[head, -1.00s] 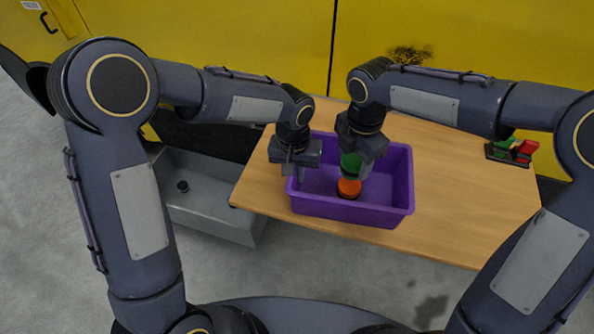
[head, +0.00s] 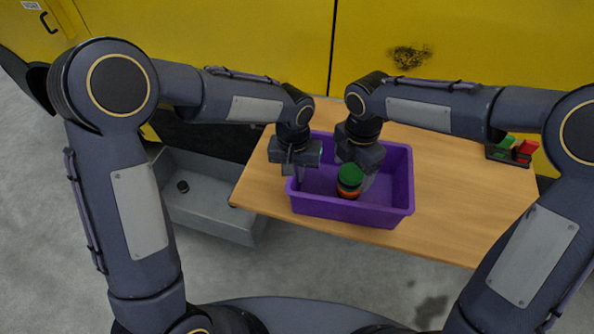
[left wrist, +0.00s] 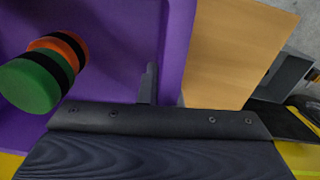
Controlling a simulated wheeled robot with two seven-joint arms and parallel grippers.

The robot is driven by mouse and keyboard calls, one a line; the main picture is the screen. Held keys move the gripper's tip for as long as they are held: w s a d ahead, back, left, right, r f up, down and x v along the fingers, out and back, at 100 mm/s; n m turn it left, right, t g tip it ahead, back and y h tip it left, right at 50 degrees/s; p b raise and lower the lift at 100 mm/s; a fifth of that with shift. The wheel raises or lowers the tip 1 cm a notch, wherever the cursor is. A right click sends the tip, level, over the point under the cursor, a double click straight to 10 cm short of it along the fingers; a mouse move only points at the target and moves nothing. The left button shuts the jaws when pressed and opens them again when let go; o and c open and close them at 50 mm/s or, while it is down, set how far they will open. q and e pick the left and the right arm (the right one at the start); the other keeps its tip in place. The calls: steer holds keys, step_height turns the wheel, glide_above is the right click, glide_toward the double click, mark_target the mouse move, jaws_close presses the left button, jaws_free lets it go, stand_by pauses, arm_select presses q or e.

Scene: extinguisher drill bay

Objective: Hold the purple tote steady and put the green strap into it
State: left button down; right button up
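The purple tote (head: 352,210) stands on the table. My left gripper (head: 295,173) is at its left wall, fingers straddling the rim and apparently closed on it; one finger shows inside the tote in the left wrist view (left wrist: 148,85). The green strap (head: 349,172), a round roll with a black band, sits low in the tote, seemingly on an orange roll; it also shows in the left wrist view (left wrist: 33,82). My right gripper (head: 364,178) is behind and right of the green strap, one finger close beside it. The other finger is hidden, so its grip is unclear.
The orange roll (head: 347,193) lies in the tote under the green strap. A dark holder with green and red pieces (head: 512,150) stands at the table's back right. A grey bin (head: 205,210) is on the floor at left. The table (head: 455,205) right of the tote is clear.

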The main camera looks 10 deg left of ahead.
mark_target(352, 171)
step_height(352, 171, up, 12)
stand_by(0.6)
arm_select(q)
steer(key=c, duration=1.5)
jaws_free()
steer(key=shift+c, duration=0.2)
